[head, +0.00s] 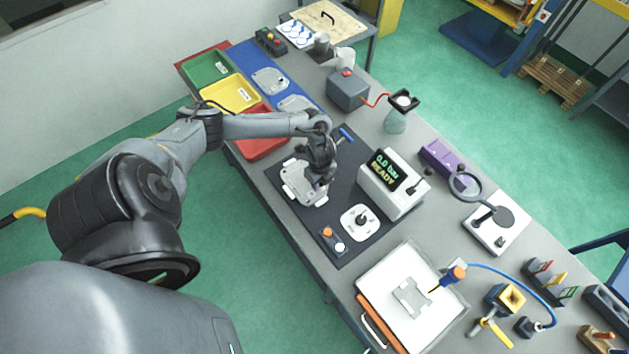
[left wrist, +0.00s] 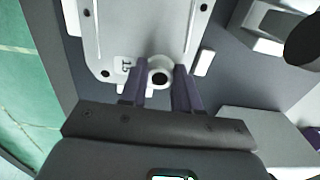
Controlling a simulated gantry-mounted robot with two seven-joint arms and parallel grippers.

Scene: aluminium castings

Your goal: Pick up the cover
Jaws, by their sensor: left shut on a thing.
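The cover (head: 297,188) is a light grey metal casting over the dark mat, left of the pressure tester. In the left wrist view the cover (left wrist: 110,35) fills the upper middle, with bolt holes along its edges and a round boss with a dark hole. My left gripper (head: 318,181) is over the cover's right side. In the left wrist view its two dark fingers (left wrist: 161,78) stand on either side of the boss and are shut on it. I cannot tell whether the cover touches the mat. My right gripper is in no view.
The tester (head: 393,185) reads "0.0 bar READY" and stands right of the gripper. Green, yellow (head: 229,93) and red bins stand behind left. A white tray (head: 381,280) is at front right.

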